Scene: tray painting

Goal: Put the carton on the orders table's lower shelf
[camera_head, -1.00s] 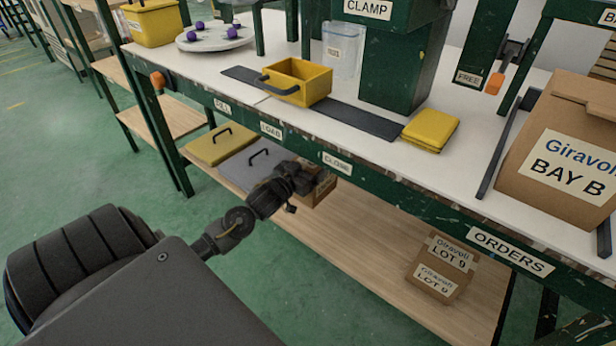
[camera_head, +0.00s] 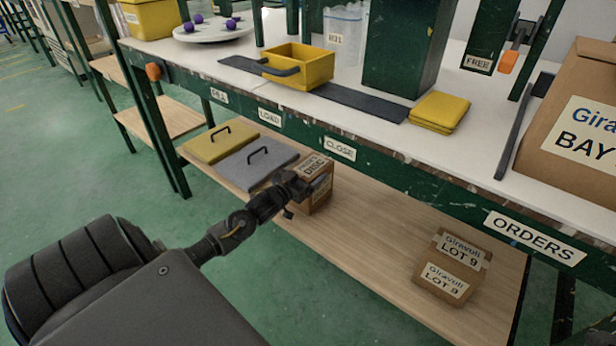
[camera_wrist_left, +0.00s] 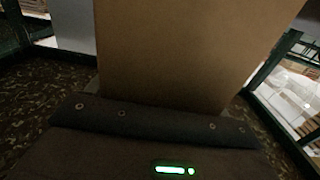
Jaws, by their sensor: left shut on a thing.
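A small brown carton (camera_head: 318,183) with white labels is at the lower shelf (camera_head: 375,237), under the front edge of the orders table (camera_head: 440,172). My left gripper (camera_head: 296,187) is shut on this carton, at its left side. I cannot tell whether the carton's underside touches the shelf. In the left wrist view the carton (camera_wrist_left: 190,50) fills the middle as a plain brown face against the gripper. Another carton (camera_head: 452,266), labelled LOT 9, stands on the shelf further right. My right gripper is not in view.
A yellow lid (camera_head: 215,148) and a grey lid (camera_head: 245,170), both with handles, lie on the shelf left of the held carton. Bare shelf lies between the two cartons. A yellow box (camera_head: 300,68) and a large BAY B carton (camera_head: 560,130) stand on the tabletop.

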